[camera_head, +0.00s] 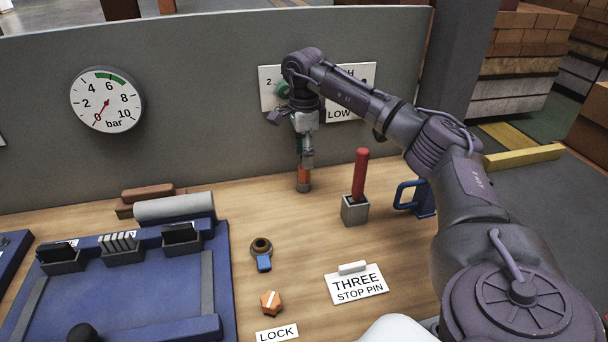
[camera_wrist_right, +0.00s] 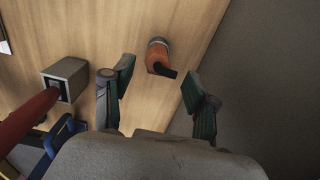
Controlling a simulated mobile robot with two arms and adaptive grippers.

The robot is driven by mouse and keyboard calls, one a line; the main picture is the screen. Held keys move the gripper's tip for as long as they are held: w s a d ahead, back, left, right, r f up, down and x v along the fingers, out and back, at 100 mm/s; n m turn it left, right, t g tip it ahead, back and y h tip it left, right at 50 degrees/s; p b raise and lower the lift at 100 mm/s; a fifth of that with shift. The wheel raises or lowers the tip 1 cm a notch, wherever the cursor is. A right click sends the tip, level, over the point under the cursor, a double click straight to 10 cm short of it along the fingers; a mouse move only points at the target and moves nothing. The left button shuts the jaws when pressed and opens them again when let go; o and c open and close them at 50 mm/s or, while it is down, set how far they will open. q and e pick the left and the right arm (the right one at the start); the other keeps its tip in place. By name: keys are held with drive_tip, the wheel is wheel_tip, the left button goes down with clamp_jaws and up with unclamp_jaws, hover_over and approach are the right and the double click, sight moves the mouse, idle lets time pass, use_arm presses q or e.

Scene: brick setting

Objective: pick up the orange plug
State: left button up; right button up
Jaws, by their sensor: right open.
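The orange plug (camera_head: 303,180) stands on the wooden table near the grey panel, with a dark grey lower end. In the right wrist view the plug (camera_wrist_right: 157,57) shows in the gap ahead of the fingers, with a dark tip pointing toward the camera. My right gripper (camera_head: 307,158) hangs pointing down directly above the plug. In its wrist view the gripper (camera_wrist_right: 157,76) has two green-padded fingers spread apart with nothing between them gripped. Whether a finger touches the plug cannot be told. My left gripper is out of view.
A red lever in a grey block (camera_head: 355,210) stands right of the plug, with a blue handle (camera_head: 423,199) beyond. The grey panel (camera_head: 200,110) rises close behind. A brass ring with blue tag (camera_head: 263,262), an orange knob (camera_head: 271,303) and a blue board (camera_head: 130,285) lie nearer.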

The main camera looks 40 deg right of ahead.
sight(304, 171)
wheel_tip(304, 171, down, 6)
drive_tip(key=shift+s+a+r+p, duration=0.15)
drive_tip(key=shift+r+p, duration=0.05)
drive_tip(key=shift+p, duration=0.1)
drive_tip(key=shift+c, duration=0.2)
clamp_jaws()
